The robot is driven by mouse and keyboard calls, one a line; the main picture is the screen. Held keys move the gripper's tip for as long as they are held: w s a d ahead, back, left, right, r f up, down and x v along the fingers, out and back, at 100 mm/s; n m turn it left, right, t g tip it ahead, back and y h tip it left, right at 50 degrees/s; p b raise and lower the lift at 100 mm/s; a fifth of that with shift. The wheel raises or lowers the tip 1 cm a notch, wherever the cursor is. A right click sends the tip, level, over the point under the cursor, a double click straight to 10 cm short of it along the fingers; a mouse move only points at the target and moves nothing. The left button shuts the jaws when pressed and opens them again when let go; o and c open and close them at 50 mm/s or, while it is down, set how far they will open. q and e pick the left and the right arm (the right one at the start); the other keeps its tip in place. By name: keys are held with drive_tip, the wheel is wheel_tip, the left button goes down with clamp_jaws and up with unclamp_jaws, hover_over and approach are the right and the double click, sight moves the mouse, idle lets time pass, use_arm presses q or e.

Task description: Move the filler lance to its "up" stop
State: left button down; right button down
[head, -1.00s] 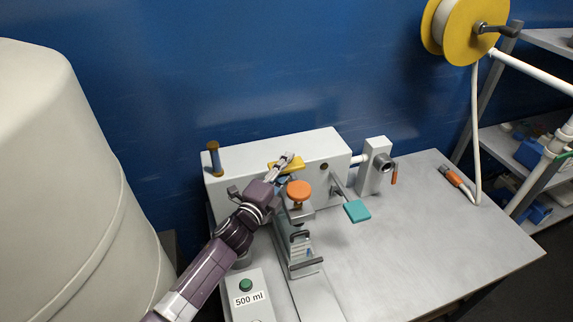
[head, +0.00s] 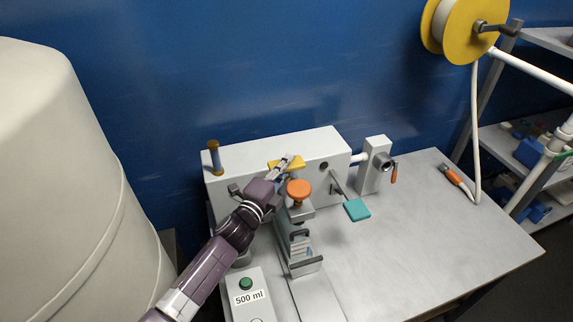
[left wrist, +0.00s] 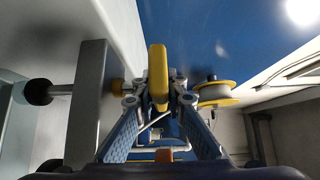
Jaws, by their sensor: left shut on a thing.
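A machine with a long white housing (head: 325,152) stands on the grey bench against the blue wall. My left gripper (head: 286,163) is at the front top of this housing, shut on a yellow handle (head: 298,164). In the left wrist view the yellow handle (left wrist: 158,75) stands between the two fingertips (left wrist: 158,100). I take it to be the filler lance's handle; the lance itself is mostly hidden behind my gripper and an orange knob (head: 299,190). My right gripper is not in view.
The orange knob is close to my left gripper. A teal paddle (head: 357,210) sticks out to the right. A 500 ml box with a green button (head: 246,284) is in front. A large pale tank (head: 70,190) fills the left. The bench's right side (head: 440,230) is mostly clear.

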use_arm(q)
wheel_tip(320, 180, up, 5)
drive_tip(key=p, duration=0.3)
drive_tip(key=shift+p, duration=0.3)
drive_tip(key=c, duration=2)
unclamp_jaws()
drive_tip(key=shift+c, duration=0.2)
drive_tip(key=shift+o, duration=0.4)
drive_tip(key=shift+f, duration=0.15)
drive_tip(key=shift+s+a+f, duration=0.1)
drive_tip(key=shift+s+a, duration=0.1)
drive_tip(key=shift+s, duration=0.05)
drive_tip(key=v, duration=1.1)
drive_tip(key=shift+s, duration=0.25)
